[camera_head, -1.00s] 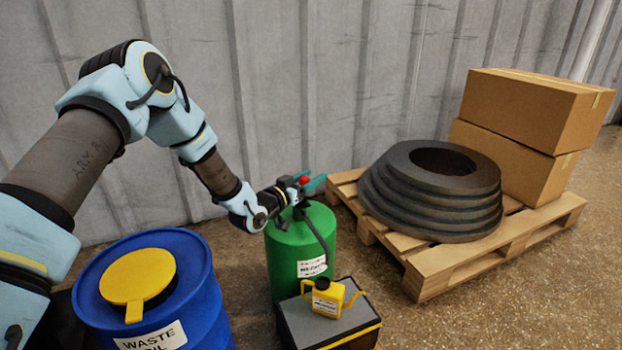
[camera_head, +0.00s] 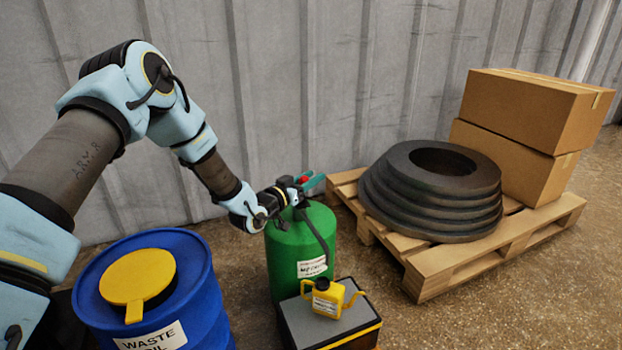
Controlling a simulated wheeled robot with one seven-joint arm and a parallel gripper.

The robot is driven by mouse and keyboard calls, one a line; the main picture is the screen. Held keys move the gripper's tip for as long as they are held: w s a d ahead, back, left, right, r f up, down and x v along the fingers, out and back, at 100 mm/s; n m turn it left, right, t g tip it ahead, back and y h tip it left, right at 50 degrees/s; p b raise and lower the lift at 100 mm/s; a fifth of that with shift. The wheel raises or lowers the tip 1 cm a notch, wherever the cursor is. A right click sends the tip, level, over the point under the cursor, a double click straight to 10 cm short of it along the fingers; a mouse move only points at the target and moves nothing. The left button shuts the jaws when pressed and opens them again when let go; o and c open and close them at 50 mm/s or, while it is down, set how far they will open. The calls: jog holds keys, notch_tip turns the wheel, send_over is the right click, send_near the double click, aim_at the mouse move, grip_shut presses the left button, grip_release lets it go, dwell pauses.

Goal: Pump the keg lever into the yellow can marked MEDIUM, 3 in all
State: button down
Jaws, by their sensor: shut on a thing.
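The green keg (camera_head: 287,256) stands upright in the middle, with a white label on its side and a dark spout (camera_head: 320,240) reaching down from its top to the right. The keg's lever shows only as a red end (camera_head: 303,180) at my gripper (camera_head: 306,184). My gripper is shut on the lever, just above the keg's top; its jaws partly hide the lever. The yellow can (camera_head: 327,298) stands below the spout's end, with its small label too fine to read surely.
The can rests on a dark box with a grey top (camera_head: 300,316). A blue waste oil drum (camera_head: 196,300) with a yellow lid stands at left. A wooden pallet (camera_head: 425,280) with stacked dark rings (camera_head: 420,215) and cardboard boxes (camera_head: 530,110) stands at right.

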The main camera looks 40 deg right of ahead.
jog(key=shift+w+r, duration=0.1)
dwell(0.7)
jog(key=w+d+f+n+g+y+p, duration=0.1)
jog(key=w+d+n+g+y+p, duration=0.1)
jog(key=w+n+p, duration=0.4)
jog(key=shift+w+d+f+n+y, duration=0.25)
jog(key=shift+w+n+y, duration=0.25)
jog(key=shift+y, duration=0.4)
jog(key=shift+f, duration=0.25)
dwell(0.3)
jog(key=c, duration=0.8)
grip_release()
jog(key=shift+c, duration=0.2)
jog(key=o, duration=0.3)
jog(key=shift+d+r, duration=0.1)
jog(key=shift+r, duration=0.05)
jog(key=shift+o, duration=0.2)
jog(key=shift+r, duration=0.1)
